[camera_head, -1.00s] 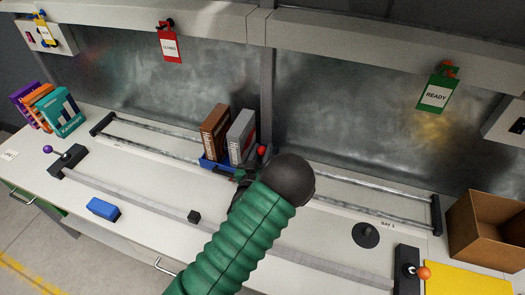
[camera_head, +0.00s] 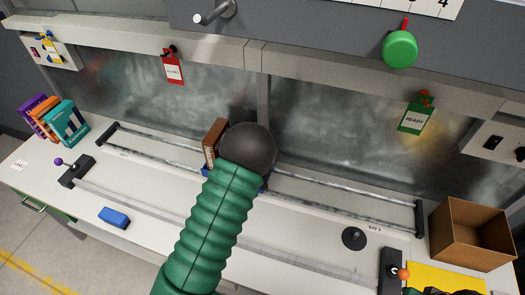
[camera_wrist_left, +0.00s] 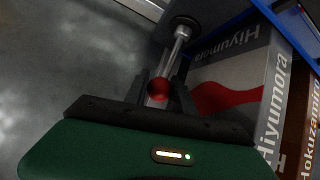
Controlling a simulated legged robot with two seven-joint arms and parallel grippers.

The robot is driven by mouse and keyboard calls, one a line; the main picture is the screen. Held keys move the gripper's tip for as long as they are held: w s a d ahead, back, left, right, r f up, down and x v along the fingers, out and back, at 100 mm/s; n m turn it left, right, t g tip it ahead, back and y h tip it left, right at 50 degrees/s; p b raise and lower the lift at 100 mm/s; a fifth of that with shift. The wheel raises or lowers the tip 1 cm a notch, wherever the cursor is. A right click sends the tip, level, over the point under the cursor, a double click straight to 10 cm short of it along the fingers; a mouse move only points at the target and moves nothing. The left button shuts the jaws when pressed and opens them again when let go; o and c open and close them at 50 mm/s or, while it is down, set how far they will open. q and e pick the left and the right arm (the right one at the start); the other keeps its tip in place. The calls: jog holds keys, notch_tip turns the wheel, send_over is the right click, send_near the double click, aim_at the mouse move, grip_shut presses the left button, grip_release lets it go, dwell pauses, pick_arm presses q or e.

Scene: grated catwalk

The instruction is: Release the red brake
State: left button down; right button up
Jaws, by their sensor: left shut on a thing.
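The red brake knob (camera_wrist_left: 158,91) sits at the end of a silver rod (camera_wrist_left: 180,45) in the left wrist view. My left gripper (camera_wrist_left: 160,86) is shut on this knob, with a dark finger on each side. In the head view my green-sleeved left arm reaches the blue carriage (camera_head: 205,172) at the middle of the bench. The dark round joint of my arm hides the knob and gripper there. A brown book (camera_head: 213,142) stands on the carriage. A grey book (camera_wrist_left: 230,75) shows beside the rod in the wrist view. My right gripper cannot be made out.
Metal rails (camera_head: 160,145) run along the bench. A purple-knobbed lever (camera_head: 76,170) and blue block (camera_head: 113,217) are at left. An orange-knobbed lever (camera_head: 391,272), black disc (camera_head: 354,238) and open cardboard box (camera_head: 440,222) are at right.

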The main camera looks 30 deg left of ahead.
pick_arm(q)
jog(key=shift+w+a+f+b, duration=0.15)
jog(key=shift+w+f+b, duration=0.05)
jog(key=shift+w+b, duration=0.5)
jog(key=shift+w, duration=0.15)
jog(key=c, duration=1.1)
grip_release()
jog(key=shift+f, duration=0.1)
jog(key=v, duration=1.6)
jog(key=shift+s+b, duration=0.3)
jog(key=shift+b, duration=0.1)
